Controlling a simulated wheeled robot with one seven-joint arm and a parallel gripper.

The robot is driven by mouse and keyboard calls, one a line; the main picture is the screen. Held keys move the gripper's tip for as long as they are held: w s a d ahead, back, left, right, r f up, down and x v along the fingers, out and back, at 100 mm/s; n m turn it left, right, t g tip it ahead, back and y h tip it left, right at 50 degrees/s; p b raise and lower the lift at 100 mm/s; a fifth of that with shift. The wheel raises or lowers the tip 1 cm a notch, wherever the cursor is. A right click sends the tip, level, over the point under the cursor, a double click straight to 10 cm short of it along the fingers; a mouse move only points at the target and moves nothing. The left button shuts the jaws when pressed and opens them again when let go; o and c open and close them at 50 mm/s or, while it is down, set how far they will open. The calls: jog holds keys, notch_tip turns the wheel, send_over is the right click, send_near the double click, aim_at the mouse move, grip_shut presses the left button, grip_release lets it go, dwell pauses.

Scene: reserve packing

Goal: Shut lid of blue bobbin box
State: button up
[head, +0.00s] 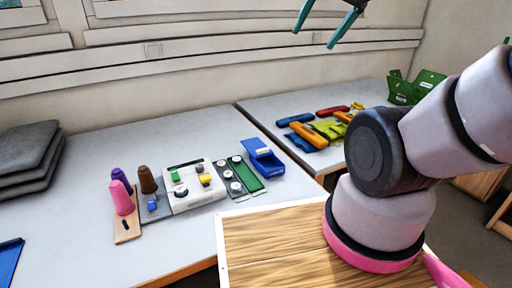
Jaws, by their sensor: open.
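A small blue box (267,164), which looks like the bobbin box, sits at the right end of a row of items near the right edge of the left table. A blue flap, apparently its lid, stands up at its back, and something pale shows near it. The box is too small in view to make out its hinge or contents. My gripper (313,38) is at the top of the head view, with its two teal fingers apart and nothing between them. It is high above the tables and clear of the box.
A green tray (243,176), grey panel with white knobs (229,179) and white control unit (194,187) stand left of the box. Thread cones (122,198) are further left. Colored tools (314,132) and a green crate (402,93) occupy the right table. A gap separates the tables.

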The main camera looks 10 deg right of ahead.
jog(key=shift+w, duration=0.25)
jog(key=c, duration=0.5)
jog(key=w, duration=0.3)
jog(key=shift+w+f+n+g, duration=0.3)
jog(key=shift+f, duration=0.1)
grip_shut()
jog(key=n+g+h, duration=0.1)
jog(key=n+g, duration=0.2)
jog(key=n, duration=0.4)
send_over(257, 148)
jog(key=s, duration=0.2)
notch_tip(257, 148, down, 36)
jog(key=r, duration=0.1)
jog(key=x, duration=1.1)
jog(key=shift+s+d+f, duration=0.2)
jog(key=shift+s+d, duration=0.05)
jog(key=shift+d, duration=0.05)
jog(key=shift+s+d+r, duration=0.15)
jog(key=shift+s+d, duration=0.05)
jog(key=shift+s, duration=0.4)
jog(key=shift+s+d+r, duration=0.1)
jog(key=shift+s+d, duration=0.1)
jog(key=shift+s, duration=0.45)
jog(key=shift+s+d+f, duration=0.1)
jog(key=shift+s+d, duration=0.05)
jog(key=shift+s, duration=0.55)
